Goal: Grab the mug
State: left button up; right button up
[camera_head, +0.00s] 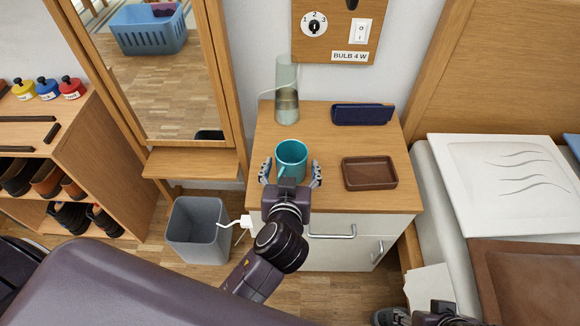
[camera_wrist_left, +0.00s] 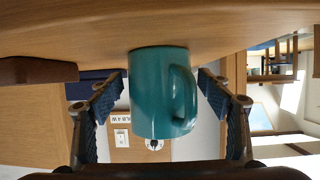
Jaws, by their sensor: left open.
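A teal mug (camera_head: 291,157) stands upright on the wooden top of the bedside cabinet (camera_head: 335,150). My left gripper (camera_head: 291,172) is open at the cabinet's front edge, with one finger to the left of the mug and one to the right. In the left wrist view the mug (camera_wrist_left: 160,92) shows between the two open fingers (camera_wrist_left: 163,95), with a gap on each side; its handle faces right there. The picture there is upside down. Of my right arm only a dark part shows at the bottom edge of the head view; its fingertips are not clear.
A brown tray (camera_head: 370,187) lies right of the mug. A dark blue case (camera_head: 361,114) and a glass lamp (camera_head: 287,100) are at the back. A drawer handle (camera_head: 332,233) sticks out below the top. A grey bin (camera_head: 197,231) stands left; a bed (camera_head: 500,180) is right.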

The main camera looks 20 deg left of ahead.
pick_arm(q)
jog(key=c, duration=1.5)
jog(key=shift+r, duration=0.1)
